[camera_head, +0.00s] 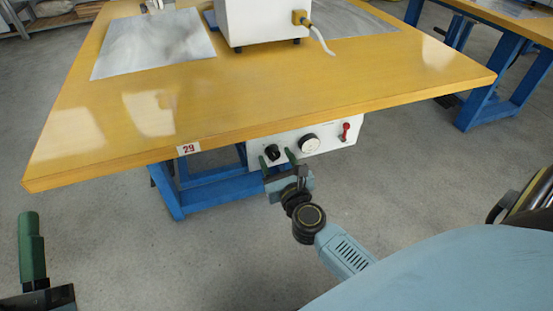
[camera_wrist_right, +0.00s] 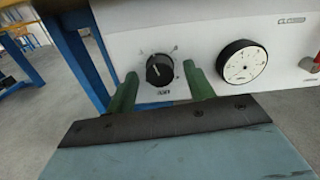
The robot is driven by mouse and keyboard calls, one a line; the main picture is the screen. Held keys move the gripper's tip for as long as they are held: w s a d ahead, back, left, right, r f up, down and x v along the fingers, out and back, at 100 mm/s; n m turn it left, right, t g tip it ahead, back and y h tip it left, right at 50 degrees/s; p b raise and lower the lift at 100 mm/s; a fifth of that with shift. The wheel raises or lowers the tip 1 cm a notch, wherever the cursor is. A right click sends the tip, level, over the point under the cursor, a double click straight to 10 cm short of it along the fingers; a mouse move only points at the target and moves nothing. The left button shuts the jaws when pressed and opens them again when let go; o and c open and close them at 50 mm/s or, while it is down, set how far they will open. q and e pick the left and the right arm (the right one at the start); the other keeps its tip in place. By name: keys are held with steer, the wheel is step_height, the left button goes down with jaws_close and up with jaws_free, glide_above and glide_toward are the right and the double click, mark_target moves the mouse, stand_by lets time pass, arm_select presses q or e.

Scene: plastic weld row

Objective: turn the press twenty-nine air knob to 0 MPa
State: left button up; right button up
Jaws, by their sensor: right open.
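The black air knob (camera_head: 272,152) is on the white control panel (camera_head: 325,135) under the front edge of the table marked 29 (camera_head: 188,149). In the right wrist view the knob (camera_wrist_right: 160,70) has a pale pointer line and small scale marks around it. My right gripper (camera_head: 276,161) is open in front of the panel. In the wrist view its green fingers (camera_wrist_right: 160,89) stand to the left and right below the knob, and no contact shows. A round white gauge (camera_head: 309,143) is right of the knob. My left gripper (camera_head: 32,250) is only partly in view at the lower left.
A red lever (camera_head: 345,131) is at the panel's right end. The yellow tabletop (camera_head: 250,90) overhangs the panel, with a white machine (camera_head: 262,22) and metal sheets on it. Blue table legs (camera_head: 165,190) stand left of the panel. The grey floor in front is clear.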

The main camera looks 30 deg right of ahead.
steer(key=shift+w, duration=0.2)
steer(key=c, duration=1)
steer(key=shift+o, duration=0.2)
